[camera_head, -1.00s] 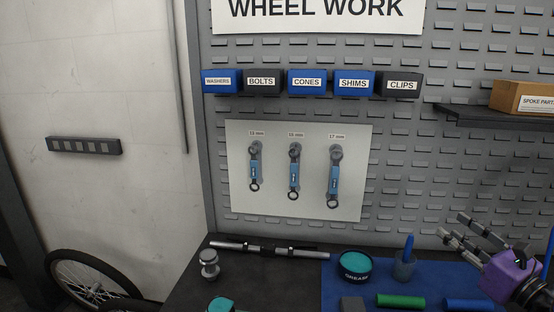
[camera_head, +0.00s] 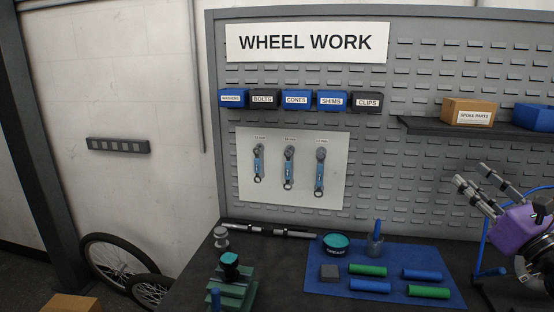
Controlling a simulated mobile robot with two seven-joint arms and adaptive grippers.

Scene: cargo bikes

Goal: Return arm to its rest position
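My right gripper (camera_head: 472,176) shows at the right edge, with a purple body and grey fingers. Its fingers are spread apart with nothing between them. It is in the air in front of the pegboard, above and to the right of the blue mat (camera_head: 395,259). My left gripper is not in view. Three blue-handled wrenches (camera_head: 289,169) hang on a pale panel (camera_head: 334,195) on the pegboard.
The dark bench holds a grease tub (camera_head: 335,243), a cup with a blue-handled tool (camera_head: 375,243), green and blue cylinders (camera_head: 421,275), a metal bar (camera_head: 272,229) and a green fixture (camera_head: 232,288). A shelf (camera_head: 455,131) with boxes is at right. Wheels (camera_head: 112,265) stand left.

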